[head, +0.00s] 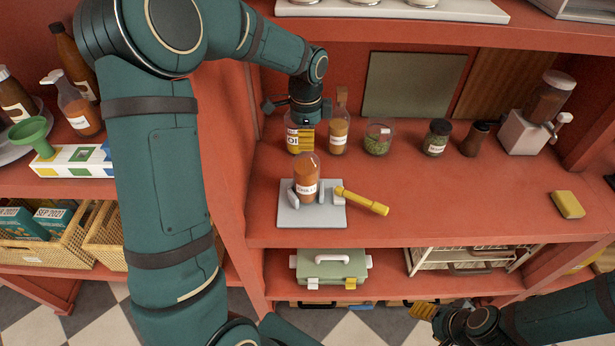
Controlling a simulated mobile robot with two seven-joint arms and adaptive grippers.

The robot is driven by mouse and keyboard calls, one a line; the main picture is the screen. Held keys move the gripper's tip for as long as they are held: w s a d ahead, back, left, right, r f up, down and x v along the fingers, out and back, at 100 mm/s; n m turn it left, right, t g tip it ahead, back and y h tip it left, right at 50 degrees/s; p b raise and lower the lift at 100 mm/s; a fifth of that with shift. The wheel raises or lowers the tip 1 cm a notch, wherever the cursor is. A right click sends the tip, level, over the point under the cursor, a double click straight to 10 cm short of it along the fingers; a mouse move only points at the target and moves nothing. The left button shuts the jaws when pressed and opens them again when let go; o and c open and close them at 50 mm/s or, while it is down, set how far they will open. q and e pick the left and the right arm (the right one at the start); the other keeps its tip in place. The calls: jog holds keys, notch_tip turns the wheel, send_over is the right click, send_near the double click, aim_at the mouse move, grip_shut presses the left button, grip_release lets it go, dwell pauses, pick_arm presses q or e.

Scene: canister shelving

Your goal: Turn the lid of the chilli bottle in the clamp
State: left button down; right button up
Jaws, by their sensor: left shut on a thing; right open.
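The chilli bottle (306,187), clear with orange-red contents and a white label, stands upright in the clamp (312,216). The clamp has a grey base plate, jaws on both sides of the bottle and a yellow handle (362,201) reaching right. My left gripper (306,148) points down over the bottle's top, its yellow fingers shut around the lid, which they hide. My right gripper (424,311) is low at the front right, below the shelf board, open and away from the bottle.
An oil bottle (291,139) stands partly hidden behind my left gripper. A corked spice bottle (338,137), a glass of green herbs (378,139), two jars and a grinder (525,125) line the back. A yellow sponge (567,205) lies right.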

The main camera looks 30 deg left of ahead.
pick_arm(q)
jog(key=n, duration=0.5)
jog(key=shift+b, duration=0.35)
jog(key=n, duration=0.6)
jog(key=shift+n, duration=0.4)
jog(key=n, duration=1.1)
jog(key=shift+f+p, duration=0.1)
jog(key=shift+p, duration=0.25)
jog(key=shift+s, duration=0.1)
jog(key=c, duration=0.8)
grip_release()
jog(key=shift+o, duration=0.2)
